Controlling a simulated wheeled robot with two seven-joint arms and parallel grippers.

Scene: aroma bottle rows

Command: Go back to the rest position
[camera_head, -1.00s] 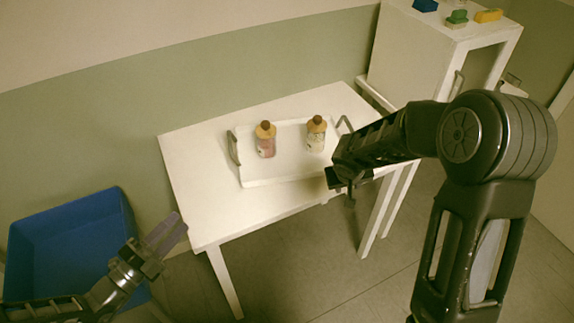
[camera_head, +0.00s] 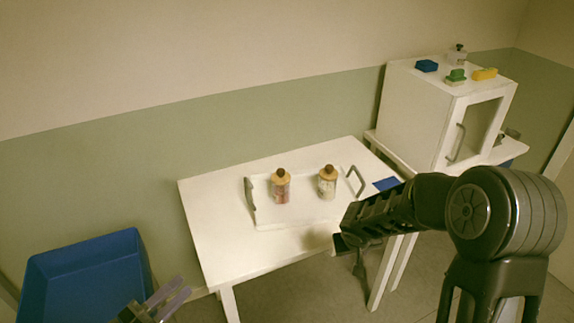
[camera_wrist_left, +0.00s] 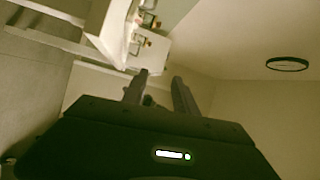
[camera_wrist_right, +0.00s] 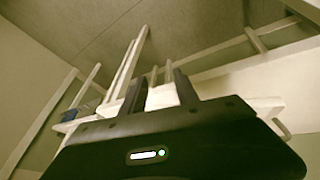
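A white tray (camera_head: 305,212) stands on the white table (camera_head: 215,200). Two bottles with tan shoulders and brown caps stand upright on it: a pinkish left bottle (camera_head: 281,187) and a pale right bottle (camera_head: 327,183). My left gripper (camera_head: 176,293) is low at the bottom edge, beside the blue bin; its fingers are apart and empty in the left wrist view (camera_wrist_left: 160,82). My right gripper (camera_head: 358,262) hangs off the table's front right, clear of the tray; its fingers are apart and empty in the right wrist view (camera_wrist_right: 158,85).
A blue bin (camera_head: 85,280) stands left of the table. A white cabinet (camera_head: 425,115) at the right carries a blue block (camera_head: 427,66), a green item (camera_head: 457,75), a yellow block (camera_head: 484,74) and a small jar (camera_head: 457,55). A blue patch (camera_head: 386,184) lies at the table's right end.

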